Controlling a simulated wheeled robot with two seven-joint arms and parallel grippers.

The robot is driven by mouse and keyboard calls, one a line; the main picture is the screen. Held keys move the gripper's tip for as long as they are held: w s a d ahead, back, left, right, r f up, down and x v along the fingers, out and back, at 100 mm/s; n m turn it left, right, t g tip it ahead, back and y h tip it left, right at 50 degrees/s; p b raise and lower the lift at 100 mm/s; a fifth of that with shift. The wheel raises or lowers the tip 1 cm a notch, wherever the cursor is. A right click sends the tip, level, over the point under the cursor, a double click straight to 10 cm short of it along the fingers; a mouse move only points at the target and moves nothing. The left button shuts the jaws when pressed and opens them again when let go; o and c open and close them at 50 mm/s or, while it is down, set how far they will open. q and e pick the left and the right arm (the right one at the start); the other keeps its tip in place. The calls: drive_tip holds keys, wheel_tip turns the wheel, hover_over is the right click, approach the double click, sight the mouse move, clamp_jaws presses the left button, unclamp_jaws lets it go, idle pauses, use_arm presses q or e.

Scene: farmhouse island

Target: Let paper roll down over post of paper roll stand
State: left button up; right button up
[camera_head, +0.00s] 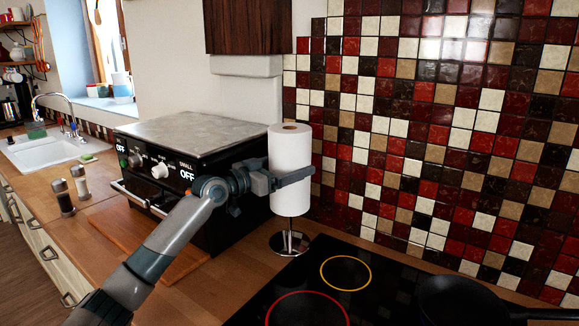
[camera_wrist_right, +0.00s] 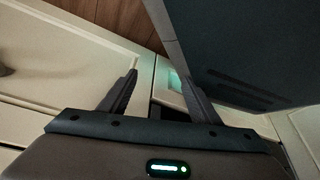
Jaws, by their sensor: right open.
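The white paper roll (camera_head: 290,150) is upright above the round metal base of the paper roll stand (camera_head: 289,243) in the head view. A short piece of the post shows between the roll's lower end and the base, so the roll is clear of the base. The rest of the post is hidden, apparently inside the roll. My left gripper (camera_head: 291,177) is shut on the roll at mid-height, reaching from the left. My right gripper (camera_wrist_right: 160,78) is open and empty in the right wrist view, low by pale cabinet fronts.
A black oven (camera_head: 190,165) stands just left of the roll. The black cooktop (camera_head: 345,290) lies in front, with a dark pan (camera_head: 465,300) at right. The mosaic tile wall (camera_head: 430,130) is close behind. Salt and pepper shakers (camera_head: 63,197) stand at left.

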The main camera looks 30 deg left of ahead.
drive_tip(key=shift+w+a+r, duration=0.1)
drive_tip(key=shift+w+a, duration=0.1)
drive_tip(key=shift+w, duration=0.15)
drive_tip(key=shift+w+a+r, duration=0.1)
drive_tip(key=shift+w+a, duration=0.05)
drive_tip(key=shift+w, duration=0.2)
drive_tip(key=shift+w+a+t+b, duration=0.15)
drive_tip(key=shift+w+t+b, duration=0.15)
drive_tip(key=shift+w+b, duration=0.05)
drive_tip(key=shift+w+a+r, duration=0.2)
drive_tip(key=shift+w+r, duration=0.05)
drive_tip(key=shift+w, duration=0.25)
drive_tip(key=shift+w, duration=0.1)
idle(0.3)
drive_tip(key=shift+a+t, duration=0.1)
drive_tip(key=shift+t, duration=0.2)
drive_tip(key=shift+w+a+r+b, duration=0.25)
drive_tip(key=shift+w+b, duration=0.1)
drive_tip(key=shift+w, duration=0.25)
drive_tip(key=shift+w+a+r+t+y, duration=0.15)
drive_tip(key=shift+w+t+y, duration=0.1)
drive_tip(key=shift+t+y, duration=0.05)
